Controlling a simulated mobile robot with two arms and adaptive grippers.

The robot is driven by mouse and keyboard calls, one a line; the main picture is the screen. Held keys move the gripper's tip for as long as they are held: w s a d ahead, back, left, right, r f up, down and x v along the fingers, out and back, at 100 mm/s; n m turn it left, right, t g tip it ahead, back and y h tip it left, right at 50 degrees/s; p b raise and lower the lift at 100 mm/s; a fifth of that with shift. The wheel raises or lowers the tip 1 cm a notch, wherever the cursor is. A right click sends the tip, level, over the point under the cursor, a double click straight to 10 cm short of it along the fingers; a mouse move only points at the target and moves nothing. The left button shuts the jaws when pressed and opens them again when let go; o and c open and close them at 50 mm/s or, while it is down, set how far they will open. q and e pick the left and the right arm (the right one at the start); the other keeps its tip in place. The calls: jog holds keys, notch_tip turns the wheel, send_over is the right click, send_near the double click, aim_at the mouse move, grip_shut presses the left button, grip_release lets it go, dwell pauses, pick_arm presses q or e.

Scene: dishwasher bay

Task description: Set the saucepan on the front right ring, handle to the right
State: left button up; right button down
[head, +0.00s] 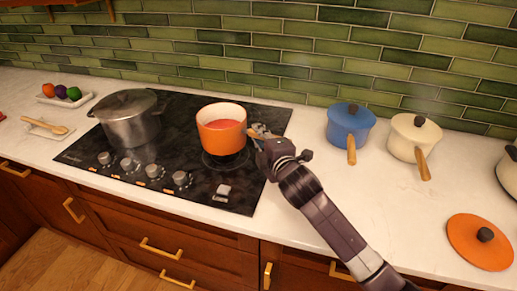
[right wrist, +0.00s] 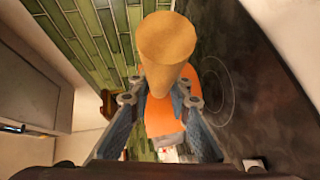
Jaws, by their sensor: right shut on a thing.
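The orange saucepan (head: 221,138), with something red inside, is at the right side of the black cooktop (head: 160,182), its handle pointing right. The front right ring (head: 226,164) shows partly below it; I cannot tell whether the pan touches the glass or hangs just above. My right gripper (head: 263,139) is shut on the wooden handle. In the right wrist view the handle (right wrist: 167,45) stands between the fingers, with the orange pan (right wrist: 158,118) behind and ring lines beside it. My left gripper is not in view.
A lidded steel pot (head: 131,122) stands on the left of the cooktop. Blue (head: 349,126) and cream (head: 411,140) saucepans stand at the right. An orange lid (head: 476,245) lies at the front right. Knobs (head: 180,178) line the front edge. Counter between cooktop and blue pan is clear.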

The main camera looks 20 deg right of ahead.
jog(key=shift+f, duration=2.35)
jog(key=c, duration=2.2)
grip_release()
jog(key=shift+f, duration=0.4)
jog(key=shift+c, duration=0.2)
jog(key=o, duration=0.4)
jog(key=shift+s+r, duration=0.1)
jog(key=shift+o, duration=0.2)
jog(key=shift+r, duration=0.1)
jog(key=s+r+b, duration=0.1)
jog(key=s+r, duration=0.1)
jog(key=s, duration=0.9)
jog(key=shift+s+d, duration=0.25)
jog(key=shift+s, duration=0.15)
